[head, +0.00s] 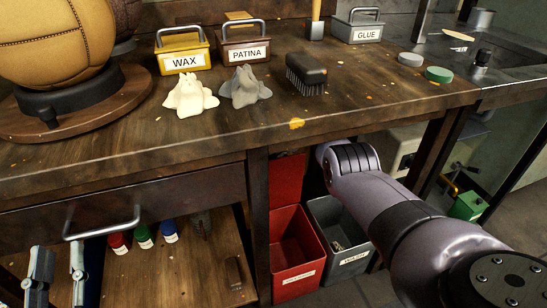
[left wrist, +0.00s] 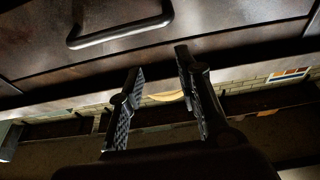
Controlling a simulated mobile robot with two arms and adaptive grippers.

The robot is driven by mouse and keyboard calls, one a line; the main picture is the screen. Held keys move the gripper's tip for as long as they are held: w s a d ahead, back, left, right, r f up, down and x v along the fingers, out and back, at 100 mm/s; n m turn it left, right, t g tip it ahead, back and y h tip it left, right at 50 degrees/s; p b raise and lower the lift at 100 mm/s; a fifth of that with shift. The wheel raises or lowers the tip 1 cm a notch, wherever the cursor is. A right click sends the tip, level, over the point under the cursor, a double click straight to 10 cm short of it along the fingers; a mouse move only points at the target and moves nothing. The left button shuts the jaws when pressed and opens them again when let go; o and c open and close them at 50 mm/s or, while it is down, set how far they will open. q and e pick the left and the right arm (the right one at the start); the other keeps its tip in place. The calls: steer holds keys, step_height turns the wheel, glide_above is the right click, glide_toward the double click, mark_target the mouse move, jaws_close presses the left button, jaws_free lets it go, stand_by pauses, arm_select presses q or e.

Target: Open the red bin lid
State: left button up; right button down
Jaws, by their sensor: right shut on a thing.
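The red bin (head: 296,262) stands under the workbench in the head view, its top open and its inside showing. Its red lid (head: 287,178) stands raised at the back of the bin, its upper part hidden by the bench edge. My right arm (head: 385,205) reaches in under the bench to the right of the lid. Its gripper is hidden under the bench, so I cannot see its hold. My left gripper (head: 58,247) is open and empty in front of the drawer. It also shows open in the left wrist view (left wrist: 160,60).
A grey bin (head: 352,262) stands open right of the red one. The bench (head: 255,135) overhangs both bins. A drawer with a metal handle (head: 103,228) is near my left gripper. Small bottles (head: 143,238) stand on the shelf below. A brush (head: 307,72) lies on top.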

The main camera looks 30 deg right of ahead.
steer(key=c, duration=2)
jaws_free()
steer(key=shift+w+r, duration=0.2)
steer(key=shift+w, duration=0.3)
steer(key=shift+o, duration=0.2)
steer(key=shift+f, duration=0.1)
steer(key=shift+s+f, duration=0.1)
steer(key=shift+s, duration=0.05)
steer(key=shift+v, duration=0.9)
steer(key=v, duration=0.6)
steer(key=shift+s+d, duration=0.1)
